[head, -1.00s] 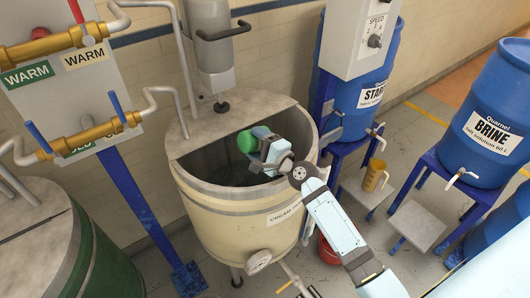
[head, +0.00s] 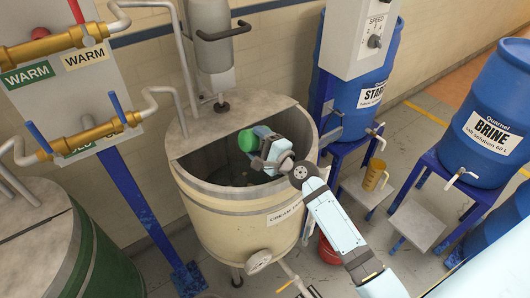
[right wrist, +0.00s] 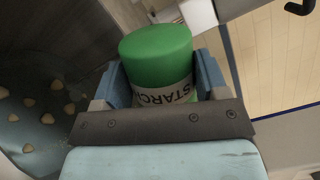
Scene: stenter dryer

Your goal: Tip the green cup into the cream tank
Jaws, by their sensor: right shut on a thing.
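My right gripper (head: 258,146) is shut on the green cup (head: 247,140) and holds it over the open half of the cream tank (head: 240,212). The cup also shows in the right wrist view (right wrist: 158,57) between the two blue fingers, with a STARCH label that reads upside down. Its smooth green end faces that camera; its mouth is hidden, so I cannot tell what is inside. The tank's dark interior shows below the gripper, and pale lumps (right wrist: 45,118) show in the tank in the right wrist view. My left gripper is out of view.
A grey mixer motor (head: 213,50) stands above the tank's covered half. A panel with brass valves (head: 75,140) and a green tank (head: 60,250) are at the left. Blue STARCH (head: 362,100) and BRINE (head: 490,125) barrels and a yellow jug (head: 374,175) are at the right.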

